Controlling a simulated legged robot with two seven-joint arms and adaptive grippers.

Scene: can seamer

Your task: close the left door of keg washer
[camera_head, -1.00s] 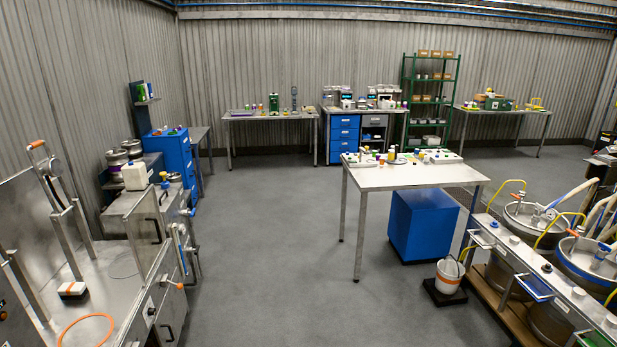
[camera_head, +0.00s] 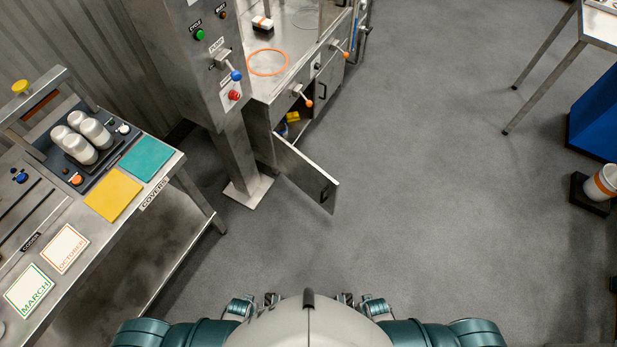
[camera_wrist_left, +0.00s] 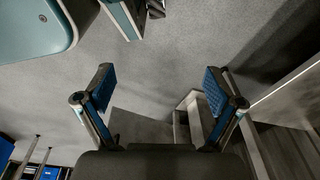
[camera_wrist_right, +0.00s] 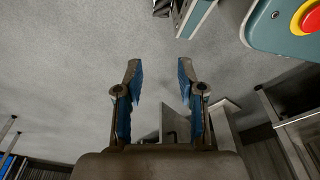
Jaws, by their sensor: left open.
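The keg washer (camera_head: 260,92) is the steel machine at the top centre of the head view. Its left door (camera_head: 308,174) stands swung wide open from the cabinet below the worktop, with a dark handle near its outer edge. Something yellow and blue shows inside the opening. My left gripper (camera_wrist_left: 160,90) is open and empty, its blue-padded fingers spread wide. My right gripper (camera_wrist_right: 159,82) is also open and empty, its fingers less far apart. In the head view both hands are low at the bottom edge, close to my body and well apart from the door.
A control post (camera_head: 238,165) with buttons and a floor plate stands left of the door. A steel bench (camera_head: 150,235) with coloured covers and cards is at left. A worktable (camera_head: 547,62) and a white bucket (camera_head: 603,182) are at right. The floor between is clear.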

